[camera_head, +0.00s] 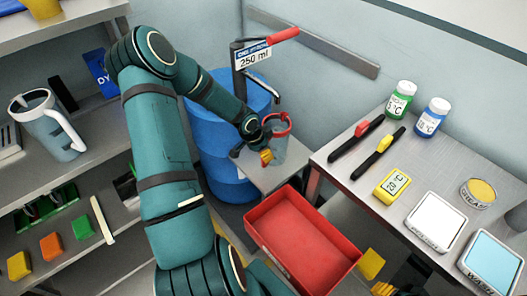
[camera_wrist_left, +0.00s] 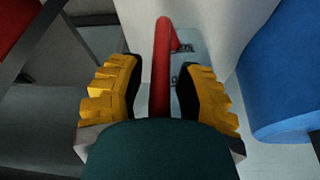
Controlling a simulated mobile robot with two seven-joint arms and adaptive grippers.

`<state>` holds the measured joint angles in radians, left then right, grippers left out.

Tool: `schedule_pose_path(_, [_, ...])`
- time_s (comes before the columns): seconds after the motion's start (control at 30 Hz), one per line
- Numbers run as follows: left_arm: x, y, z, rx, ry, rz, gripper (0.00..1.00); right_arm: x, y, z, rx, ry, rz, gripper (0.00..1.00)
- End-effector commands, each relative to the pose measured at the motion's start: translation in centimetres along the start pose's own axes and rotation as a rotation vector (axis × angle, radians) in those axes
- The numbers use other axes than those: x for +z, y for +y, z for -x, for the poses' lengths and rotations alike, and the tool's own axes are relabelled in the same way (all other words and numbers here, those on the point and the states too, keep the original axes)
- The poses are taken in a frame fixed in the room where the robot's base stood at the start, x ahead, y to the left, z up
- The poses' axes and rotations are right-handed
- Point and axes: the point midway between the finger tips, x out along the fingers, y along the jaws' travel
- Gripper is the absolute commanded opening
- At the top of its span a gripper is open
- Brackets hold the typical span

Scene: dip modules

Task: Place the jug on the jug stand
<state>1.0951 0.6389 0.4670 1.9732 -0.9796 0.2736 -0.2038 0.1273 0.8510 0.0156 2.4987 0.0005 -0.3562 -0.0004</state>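A clear jug (camera_head: 279,148) with a red rim and red handle is at the grey plate (camera_head: 285,178) in front of the blue drum, below the dispenser. This plate may be the jug stand; I cannot be sure. My left gripper (camera_head: 258,147) is at the jug's left side. In the left wrist view, the red handle (camera_wrist_left: 162,70) stands between the yellow-backed fingers of my left gripper (camera_wrist_left: 160,85), with small gaps on both sides. The jug's base is partly hidden. My right gripper (camera_head: 377,277) shows only its yellow fingertips, apart and empty, at the bottom.
The blue drum (camera_head: 225,165) and the dispenser sign (camera_head: 254,54) with its red lever stand behind the jug. A red tray (camera_head: 305,240) is in front. The right bench (camera_head: 340,155) holds bottles, tools and scales. A grey pitcher (camera_head: 50,130) is on the left shelf.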

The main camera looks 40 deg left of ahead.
Motion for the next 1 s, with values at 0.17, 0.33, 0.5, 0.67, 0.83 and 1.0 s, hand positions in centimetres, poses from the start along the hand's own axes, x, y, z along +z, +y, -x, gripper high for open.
schedule_pose_path(0.17, [-0.1, -0.1, 0.8, -0.002, 0.0, 0.001, 0.34, 0.0, -0.1, 0.4, 0.0, -0.001, 0.0, 0.47])
schedule_pose_path(0.33, [-0.1, -0.1, 3.7, -0.003, 0.0, 0.002, 0.34, 0.1, -0.6, 1.7, 0.0, -0.007, -0.001, 0.47])
schedule_pose_path(0.5, [-0.1, -0.1, 7.4, -0.003, -0.001, 0.003, 0.34, 0.2, -1.2, 3.3, -0.001, -0.014, -0.002, 0.47])
schedule_pose_path(0.67, [-0.1, -0.1, 10.1, -0.003, 0.0, 0.003, 0.34, 0.3, -1.6, 4.4, -0.001, -0.02, -0.003, 0.47])
schedule_pose_path(0.83, [0.0, -0.1, 11.8, -0.001, -0.001, 0.001, 0.34, 0.2, -1.9, 5.0, -0.001, -0.018, -0.005, 0.47])
schedule_pose_path(1.0, [-0.1, 0.0, 12.2, 0.0, 0.0, 0.001, 0.34, 0.2, -1.9, 5.1, 0.0, -0.018, -0.005, 0.47])
